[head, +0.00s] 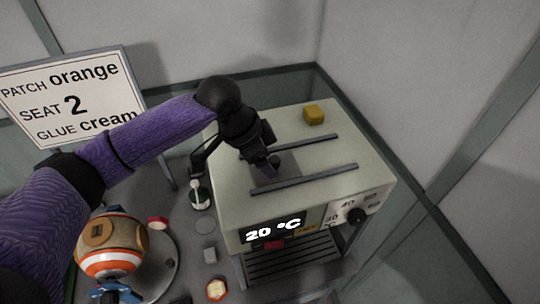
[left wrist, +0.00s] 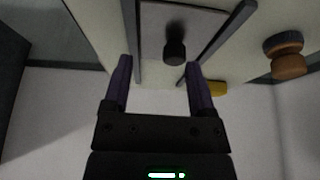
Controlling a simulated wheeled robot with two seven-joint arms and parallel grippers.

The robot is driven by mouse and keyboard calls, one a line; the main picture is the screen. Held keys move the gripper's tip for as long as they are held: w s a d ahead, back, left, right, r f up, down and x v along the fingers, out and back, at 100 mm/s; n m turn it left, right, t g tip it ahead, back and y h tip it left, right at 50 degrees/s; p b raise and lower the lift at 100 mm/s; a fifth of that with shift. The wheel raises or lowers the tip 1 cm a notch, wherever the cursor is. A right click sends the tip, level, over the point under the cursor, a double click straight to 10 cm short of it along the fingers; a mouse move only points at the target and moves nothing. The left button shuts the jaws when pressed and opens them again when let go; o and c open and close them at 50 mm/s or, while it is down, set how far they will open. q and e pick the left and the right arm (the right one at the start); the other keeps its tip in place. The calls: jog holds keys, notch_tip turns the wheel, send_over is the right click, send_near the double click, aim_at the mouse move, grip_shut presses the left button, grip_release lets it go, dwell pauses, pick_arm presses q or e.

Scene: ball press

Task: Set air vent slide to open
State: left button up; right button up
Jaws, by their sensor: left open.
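The air vent slide is a grey plate (left wrist: 205,22) lying between two dark rails on top of a cream press box (head: 235,200). A black knob (left wrist: 174,50) stands up from the plate. My left gripper (head: 268,162) is low over the box top, between the rails toward their left end. In the left wrist view my left gripper (left wrist: 159,75) is open, and the knob shows between and beyond its two fingers without visible contact. In the head view the gripper largely hides the knob. I see no open or closed marking. My right gripper is not in view.
A yellow block (head: 313,114) sits on the box top behind the rails. The box front has a "20 °C" display (head: 272,232) and a black dial (head: 356,215). A striped ball (head: 110,247), a small bottle (head: 200,195) and a sign (head: 70,98) stand left.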

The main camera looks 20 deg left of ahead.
aim_at(274, 158)
pick_arm(q)
jog(key=shift+w+d+f, duration=0.3)
jog(key=shift+w+f, duration=0.4)
jog(key=shift+f, duration=0.1)
jog(key=shift+w+d+f, duration=0.1)
jog(key=shift+w+f, duration=0.25)
jog(key=shift+w, duration=0.2)
jog(key=shift+w+d+f, duration=0.1)
jog(key=shift+w+f, duration=0.2)
jog(key=shift+w, duration=0.2)
jog(key=shift+s, duration=0.2)
jog(key=shift+s+r, duration=0.15)
jog(key=shift+s, duration=0.15)
jog(key=shift+c, duration=1.3)
jog(key=shift+w, duration=0.25)
jog(key=c, duration=0.5)
jog(key=shift+c, duration=1.1)
grip_shut()
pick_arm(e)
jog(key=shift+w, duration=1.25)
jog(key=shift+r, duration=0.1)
